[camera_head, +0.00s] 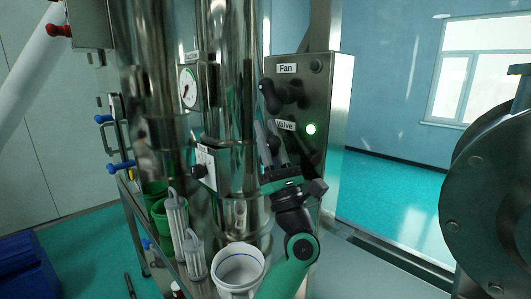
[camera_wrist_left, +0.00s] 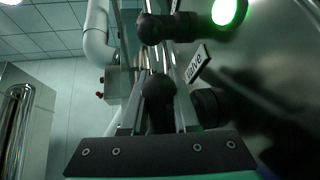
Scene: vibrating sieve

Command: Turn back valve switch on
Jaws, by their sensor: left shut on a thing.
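The control box (camera_head: 322,125) stands right of the steel columns. It carries a "Valve" label (camera_head: 285,126) and a lit green lamp (camera_head: 311,129). The black valve switch (camera_wrist_left: 158,92) sits between the fingers of my left gripper (camera_wrist_left: 158,102) in the wrist view, with its base at the panel to the right. My left gripper (camera_head: 271,140) also shows in the head view, below the "Valve" label, its fingers shut on the switch. There the gripper hides most of the switch. The lamp (camera_wrist_left: 228,10) and label (camera_wrist_left: 195,64) also show in the wrist view. My right gripper is out of view.
The black fan switch (camera_head: 280,94) lies just above, under the "Fan" label (camera_head: 287,68). A pressure gauge (camera_head: 189,87) is on the column. A white container (camera_head: 239,268) stands below. Green buckets (camera_head: 160,215) are at left. A large round machine (camera_head: 490,190) stands right.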

